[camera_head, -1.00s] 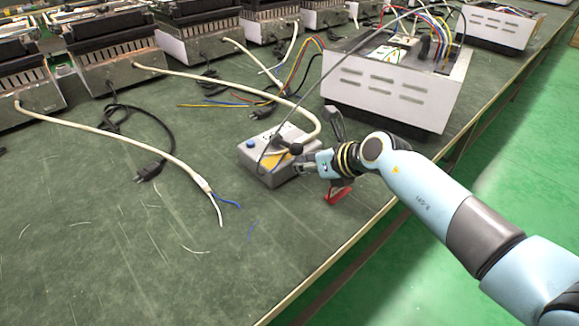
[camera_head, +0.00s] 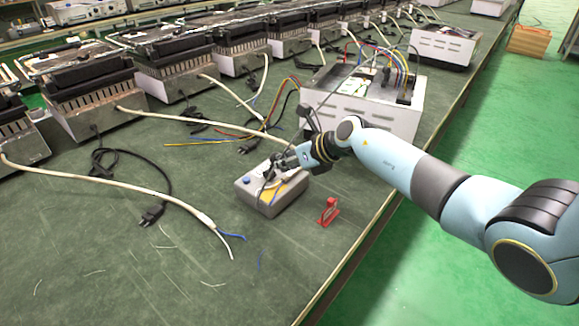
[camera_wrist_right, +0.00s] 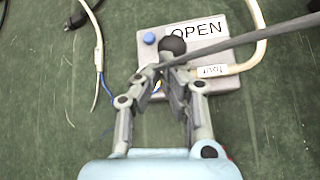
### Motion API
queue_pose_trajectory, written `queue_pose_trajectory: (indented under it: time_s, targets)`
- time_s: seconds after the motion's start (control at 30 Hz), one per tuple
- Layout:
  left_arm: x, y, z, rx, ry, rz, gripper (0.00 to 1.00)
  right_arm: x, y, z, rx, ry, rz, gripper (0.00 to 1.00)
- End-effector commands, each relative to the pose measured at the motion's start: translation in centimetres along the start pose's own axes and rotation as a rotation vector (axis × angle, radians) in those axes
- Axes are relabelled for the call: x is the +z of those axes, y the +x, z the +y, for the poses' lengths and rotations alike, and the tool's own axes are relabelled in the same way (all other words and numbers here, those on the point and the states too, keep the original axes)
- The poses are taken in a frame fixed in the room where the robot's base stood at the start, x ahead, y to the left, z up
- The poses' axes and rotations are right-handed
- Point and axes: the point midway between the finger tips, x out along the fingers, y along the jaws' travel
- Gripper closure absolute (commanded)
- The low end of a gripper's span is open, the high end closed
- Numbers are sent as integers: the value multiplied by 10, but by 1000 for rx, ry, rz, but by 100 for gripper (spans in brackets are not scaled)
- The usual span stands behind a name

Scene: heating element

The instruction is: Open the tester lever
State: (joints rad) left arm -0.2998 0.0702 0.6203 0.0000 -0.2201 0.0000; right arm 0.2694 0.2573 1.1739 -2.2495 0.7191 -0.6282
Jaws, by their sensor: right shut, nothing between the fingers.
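The tester is a grey box (camera_head: 270,205) with a blue button and a yellow patch on top. It also shows in the right wrist view (camera_wrist_right: 225,82), with a label reading OPEN. The black ball knob of its lever (camera_wrist_right: 172,46) is just beyond my right fingertips. My right gripper (camera_head: 276,162) is over the rear part of the tester and partly hides the lever in the head view. In the right wrist view its fingers (camera_wrist_right: 171,70) come together close to the knob, with nothing between them. I cannot tell whether they touch it. My left gripper is out of view.
A red stand-like piece (camera_head: 328,211) is right of the tester, near the table edge. A white vented unit (camera_head: 366,112) with coloured wires stands behind. Cream cables (camera_head: 150,190) lie on the left.

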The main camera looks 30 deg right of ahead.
Motion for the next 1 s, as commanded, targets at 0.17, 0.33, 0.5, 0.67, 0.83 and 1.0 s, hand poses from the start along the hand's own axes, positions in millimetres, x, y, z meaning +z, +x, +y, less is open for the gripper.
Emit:
queue_pose_trajectory:
  time_s: [0.17,0.33,0.5,0.67,0.83,1.0]
  targets:
    - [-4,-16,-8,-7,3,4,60,18,3,4,1,2,0,100]
    - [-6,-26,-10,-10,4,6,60,31,8,5,-19,5,103,100]
    - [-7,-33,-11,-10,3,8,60,36,13,6,-34,11,187,100]
    - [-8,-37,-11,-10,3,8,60,38,16,6,-43,16,235,100]
    - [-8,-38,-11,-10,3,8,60,38,18,7,-46,17,256,100]
    - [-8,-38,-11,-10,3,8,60,38,18,6,-47,17,260,100]
